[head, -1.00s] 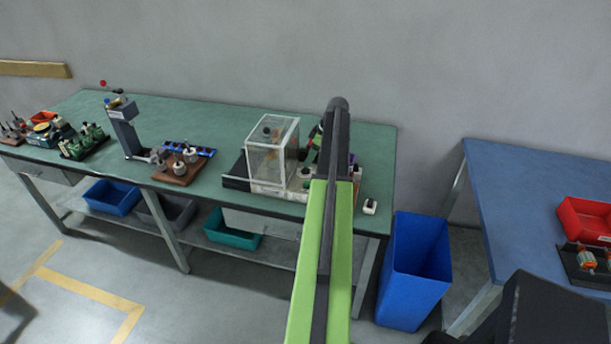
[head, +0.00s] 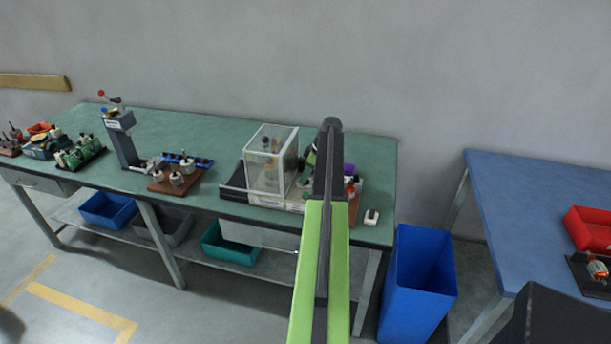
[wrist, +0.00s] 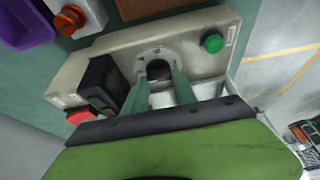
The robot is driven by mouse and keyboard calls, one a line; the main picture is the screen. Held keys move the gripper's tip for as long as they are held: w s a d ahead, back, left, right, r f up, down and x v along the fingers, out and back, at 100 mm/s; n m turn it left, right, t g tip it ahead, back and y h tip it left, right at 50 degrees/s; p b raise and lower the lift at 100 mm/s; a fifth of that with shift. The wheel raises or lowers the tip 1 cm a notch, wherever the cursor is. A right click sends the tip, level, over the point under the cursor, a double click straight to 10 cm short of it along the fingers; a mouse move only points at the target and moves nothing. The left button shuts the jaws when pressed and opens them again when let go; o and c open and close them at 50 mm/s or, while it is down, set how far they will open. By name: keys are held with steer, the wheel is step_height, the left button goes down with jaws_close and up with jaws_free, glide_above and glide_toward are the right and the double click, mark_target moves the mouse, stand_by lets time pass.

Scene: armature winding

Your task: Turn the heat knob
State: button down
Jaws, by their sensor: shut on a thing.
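The heat knob (wrist: 158,70) is a dark round knob inside a pale, marked dial ring on a cream control panel (wrist: 120,50) in the wrist view. My gripper (wrist: 160,82) has its two green fingers at the dial, one on either side of the knob, and is shut on it. The fingers hide part of the knob, and I cannot read its setting. In the head view, my green and black arm covers much of the panel, and the knob cannot be made out there.
A green button (wrist: 212,43) sits right of the knob. A black box (wrist: 103,82) and a red button (wrist: 81,115) are to its left. An orange knob on a white box (wrist: 70,20) is near. A clear enclosure (head: 270,160) stands left of my arm on the green bench (head: 225,135).

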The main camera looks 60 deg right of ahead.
stand_by(0.3)
steer(key=m+h, duration=0.2)
steer(key=m, duration=0.2)
steer(key=shift+a+m, duration=0.15)
steer(key=shift+m, duration=0.25)
steer(key=m, duration=0.2)
steer(key=m+h, duration=0.1)
steer(key=m, duration=0.1)
steer(key=shift+m+g+h, duration=0.3)
steer(key=shift+m, duration=0.1)
steer(key=c, duration=1)
jaws_free()
